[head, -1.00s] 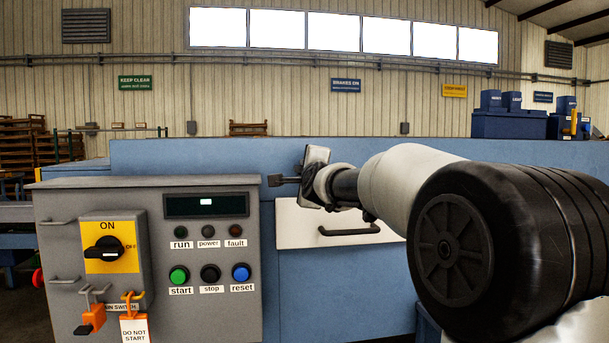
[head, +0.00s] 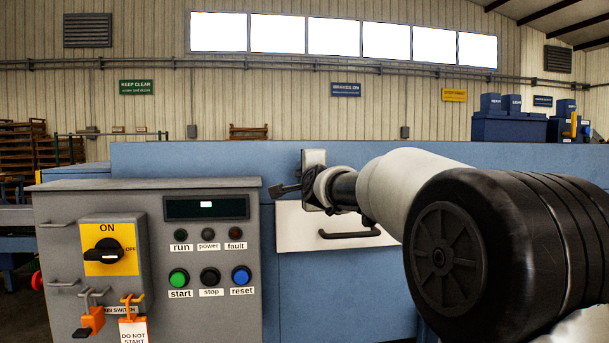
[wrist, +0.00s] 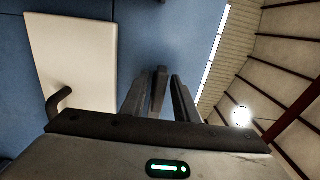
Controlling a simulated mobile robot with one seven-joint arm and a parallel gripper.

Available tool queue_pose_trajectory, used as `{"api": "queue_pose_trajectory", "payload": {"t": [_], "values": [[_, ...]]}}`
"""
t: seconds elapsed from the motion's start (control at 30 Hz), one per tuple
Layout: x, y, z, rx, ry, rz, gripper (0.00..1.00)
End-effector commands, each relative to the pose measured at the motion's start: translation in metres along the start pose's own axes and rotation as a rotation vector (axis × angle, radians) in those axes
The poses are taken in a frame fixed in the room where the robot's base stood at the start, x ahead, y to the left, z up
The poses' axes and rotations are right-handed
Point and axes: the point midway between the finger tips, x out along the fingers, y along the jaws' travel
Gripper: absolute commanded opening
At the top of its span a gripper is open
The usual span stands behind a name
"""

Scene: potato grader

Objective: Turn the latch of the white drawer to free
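The white drawer (head: 298,225) is a pale front panel with a dark bar handle (head: 350,234), set in the blue machine face. It also shows at the left of the wrist view (wrist: 78,55). My gripper (head: 284,190) is in front of the drawer's upper left part and points left. In the wrist view my gripper's two fingers (wrist: 160,95) stand apart. A narrow grey piece (wrist: 158,88), which looks like the latch, shows between them. I see a thin gap beside the right finger; firm contact is not clear. In the head view the gripper hides the latch.
A grey control box (head: 150,205) with a yellow main switch (head: 108,248) and several buttons stands close to the left of my gripper. An orange padlock and tag hang on it. The blue machine face (head: 345,290) below the drawer is clear.

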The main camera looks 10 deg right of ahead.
Motion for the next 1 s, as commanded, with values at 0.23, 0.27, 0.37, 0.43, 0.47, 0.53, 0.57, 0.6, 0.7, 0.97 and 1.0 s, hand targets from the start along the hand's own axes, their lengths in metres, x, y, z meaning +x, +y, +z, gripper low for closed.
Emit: {"api": "queue_pose_trajectory", "payload": {"t": [0.23, 0.27, 0.37, 0.43, 0.47, 0.53, 0.57, 0.6, 0.7, 0.97, 1.0], "values": [[0.0, 0.0, 0.0, 0.003, 0.0, 0.0, 0.31], [0.0, 0.0, 0.0, 0.003, 0.0, 0.0, 0.31], [-0.004, 0.0, -0.001, 0.003, 0.001, -0.001, 0.31], [-0.011, 0.001, -0.001, 0.002, 0.0, -0.002, 0.31], [-0.015, 0.001, 0.0, 0.002, 0.0, -0.002, 0.31], [-0.028, 0.002, -0.001, 0.002, 0.002, -0.003, 0.31], [-0.033, 0.002, -0.001, 0.001, 0.002, -0.003, 0.31], [-0.041, 0.003, -0.001, 0.001, 0.003, -0.004, 0.31], [-0.061, 0.003, -0.001, -0.001, 0.003, -0.003, 0.31], [-0.095, 0.004, 0.003, -0.002, -0.003, -0.001, 0.31], [-0.098, 0.004, 0.004, -0.001, -0.004, -0.001, 0.31]]}}
